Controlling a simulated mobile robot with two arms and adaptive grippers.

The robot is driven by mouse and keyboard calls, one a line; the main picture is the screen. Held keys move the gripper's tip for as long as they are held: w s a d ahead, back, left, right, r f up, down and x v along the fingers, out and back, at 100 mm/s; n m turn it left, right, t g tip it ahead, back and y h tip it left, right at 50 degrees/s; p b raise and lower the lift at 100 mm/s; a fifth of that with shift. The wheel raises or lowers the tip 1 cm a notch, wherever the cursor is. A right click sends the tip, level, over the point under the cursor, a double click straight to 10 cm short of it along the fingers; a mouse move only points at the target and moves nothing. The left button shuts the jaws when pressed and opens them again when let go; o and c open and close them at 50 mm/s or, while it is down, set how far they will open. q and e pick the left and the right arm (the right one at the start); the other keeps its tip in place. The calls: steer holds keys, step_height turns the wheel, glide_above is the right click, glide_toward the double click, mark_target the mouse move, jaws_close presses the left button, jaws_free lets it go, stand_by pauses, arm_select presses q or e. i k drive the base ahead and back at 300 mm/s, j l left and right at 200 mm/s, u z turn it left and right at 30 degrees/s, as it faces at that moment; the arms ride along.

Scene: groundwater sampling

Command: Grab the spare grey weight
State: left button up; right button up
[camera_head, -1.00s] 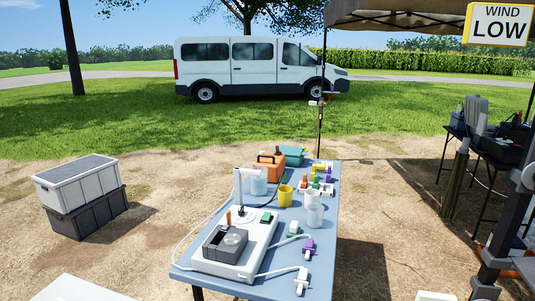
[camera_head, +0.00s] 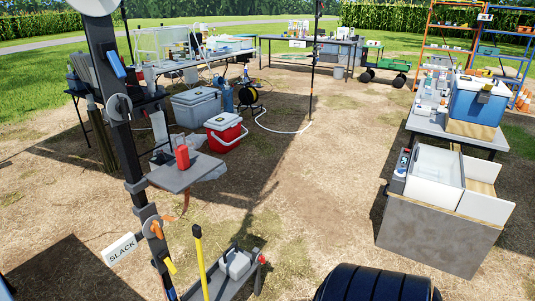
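A light grey block with a dark handle-like top (camera_head: 236,263) sits in a low grey tray (camera_head: 222,286) near the bottom of the head view, beside a dark upright post. It may be the spare grey weight, but I cannot tell for certain. Neither of my grippers shows in this view.
The dark post (camera_head: 122,130) carries a "SLACK" sign (camera_head: 120,250) and a small shelf (camera_head: 188,175) with a red object. A yellow pole (camera_head: 201,262) rises by the tray. A red cooler (camera_head: 225,134) stands behind. A bench (camera_head: 440,235) is right; the middle ground is clear.

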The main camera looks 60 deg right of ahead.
mark_target(234, 263)
steer(key=k+z, duration=0.1)
steer(key=z, duration=1.45)
steer(key=i+l+u, duration=0.2)
steer(key=k, duration=0.05)
